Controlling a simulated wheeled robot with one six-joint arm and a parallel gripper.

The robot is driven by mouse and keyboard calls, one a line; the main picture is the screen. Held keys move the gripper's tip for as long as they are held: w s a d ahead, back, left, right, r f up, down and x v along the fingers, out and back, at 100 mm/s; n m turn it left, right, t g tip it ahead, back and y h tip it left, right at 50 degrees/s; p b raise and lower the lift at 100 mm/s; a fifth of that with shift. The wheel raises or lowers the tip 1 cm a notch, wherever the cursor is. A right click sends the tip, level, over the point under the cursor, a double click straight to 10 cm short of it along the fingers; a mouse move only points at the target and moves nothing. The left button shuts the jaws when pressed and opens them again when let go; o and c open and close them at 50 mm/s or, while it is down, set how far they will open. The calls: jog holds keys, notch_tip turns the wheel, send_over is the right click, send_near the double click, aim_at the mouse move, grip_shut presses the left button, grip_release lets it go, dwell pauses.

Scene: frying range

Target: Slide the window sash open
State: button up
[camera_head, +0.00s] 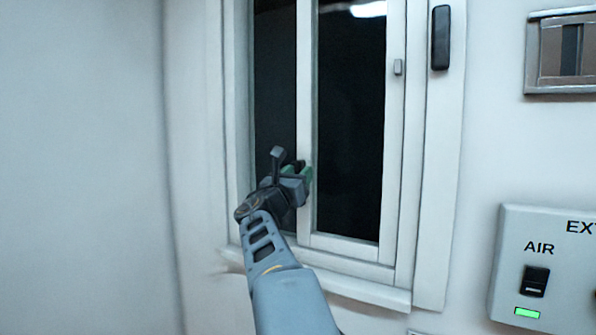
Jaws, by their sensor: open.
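The window sash (394,160) is a white-framed dark pane on the right side of the window. Its left stile (305,75) stands near the middle of the window, with a dark pane (274,75) visible to its left. My gripper (304,170) is open, with green-tipped fingers at the lower part of the left stile. I cannot tell whether the fingers touch it. My gripper and wrist hide part of the stile and the left pane.
A black handle-like piece (441,38) is on the right window frame. The sill (340,287) juts out below. A control panel with an AIR switch (536,281) and a metal-framed fixture (565,50) are on the right wall. The left wall is bare.

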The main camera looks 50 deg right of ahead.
jog(key=shift+d, duration=0.1)
grip_shut()
dwell(0.4)
